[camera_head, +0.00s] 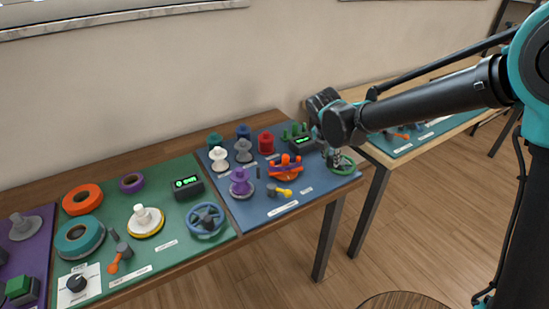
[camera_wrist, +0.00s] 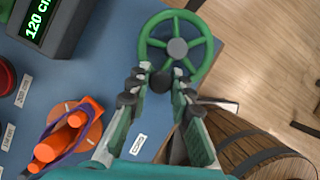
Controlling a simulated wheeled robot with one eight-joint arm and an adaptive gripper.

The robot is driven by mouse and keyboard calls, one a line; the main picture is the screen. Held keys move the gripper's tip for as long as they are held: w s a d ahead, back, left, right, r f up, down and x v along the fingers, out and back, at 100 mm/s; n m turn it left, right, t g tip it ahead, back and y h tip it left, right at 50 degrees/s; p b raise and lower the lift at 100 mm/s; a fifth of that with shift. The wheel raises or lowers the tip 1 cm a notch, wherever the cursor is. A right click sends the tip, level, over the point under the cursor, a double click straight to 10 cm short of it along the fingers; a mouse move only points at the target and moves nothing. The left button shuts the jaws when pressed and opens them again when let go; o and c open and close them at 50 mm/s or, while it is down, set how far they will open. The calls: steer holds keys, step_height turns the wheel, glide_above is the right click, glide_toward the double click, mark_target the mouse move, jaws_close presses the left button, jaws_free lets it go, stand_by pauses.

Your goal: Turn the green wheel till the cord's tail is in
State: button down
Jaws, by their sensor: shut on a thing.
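The green wheel (camera_head: 345,165) lies at the right end of the blue mat. In the wrist view its spoked rim (camera_wrist: 208,48) and grey hub show clearly. My gripper (camera_head: 335,158) is over the wheel's near side. In the wrist view its two fingers (camera_wrist: 160,76) are closed about the wheel's dark knob (camera_wrist: 160,84). A purple cord (camera_wrist: 72,147) loops around the orange pegs (camera_wrist: 78,118) of a round orange piece. I cannot make out the cord's tail.
A display (camera_wrist: 40,20) reading "120 c", partly cut off, stands beside the wheel. The orange piece (camera_head: 286,172), a yellow-handled item (camera_head: 280,191) and several spools share the blue mat (camera_head: 262,213). A wooden barrel (camera_wrist: 250,140) stands beyond the table edge.

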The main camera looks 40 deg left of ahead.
steer(key=shift+a, duration=0.1)
stand_by(0.3)
steer(key=c, duration=1.3)
jaws_free()
steer(key=v, duration=1.2)
